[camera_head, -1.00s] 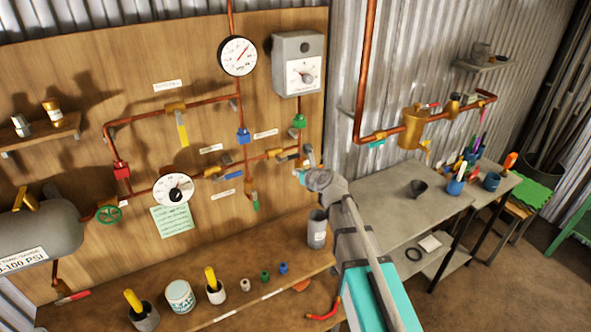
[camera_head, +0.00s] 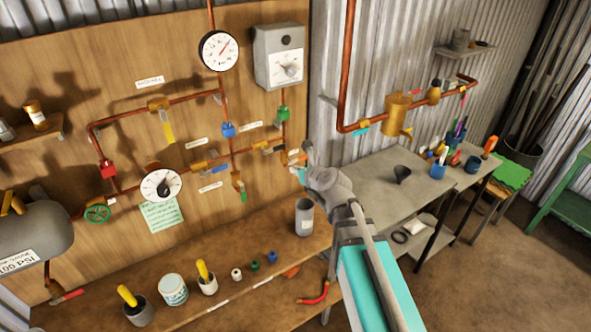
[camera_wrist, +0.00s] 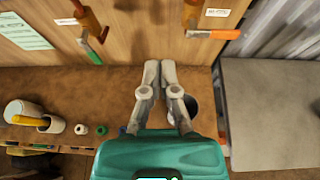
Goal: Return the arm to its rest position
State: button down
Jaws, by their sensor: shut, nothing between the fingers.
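My gripper (camera_head: 308,150) is at the end of my arm, in front of the right edge of the wooden pipe board. In the wrist view my gripper (camera_wrist: 159,68) has its two fingers together with nothing between them. It is above the brown workbench (camera_wrist: 75,82). A grey cup (camera_head: 304,217) stands on the bench below and left of my wrist. In the wrist view the cup (camera_wrist: 191,107) is partly hidden behind the right finger.
An orange-handled valve (camera_wrist: 213,34) sticks out from the board near my gripper. A green-handled valve (camera_wrist: 92,52) is farther left. Open floor (camera_head: 480,270) lies at the lower right.

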jog(key=s+d+f+n+g+h+b, duration=0.5)
jog(key=s+d+f+n+g, duration=0.6)
jog(key=n, duration=1.7)
jog(key=s+d+f+h, duration=0.2)
jog(key=s+d+f, duration=0.4)
jog(key=s+d, duration=0.1)
jog(key=shift+s+d+n+h, duration=0.3)
jog(key=shift+d+h, duration=0.1)
jog(key=shift+d, duration=0.1)
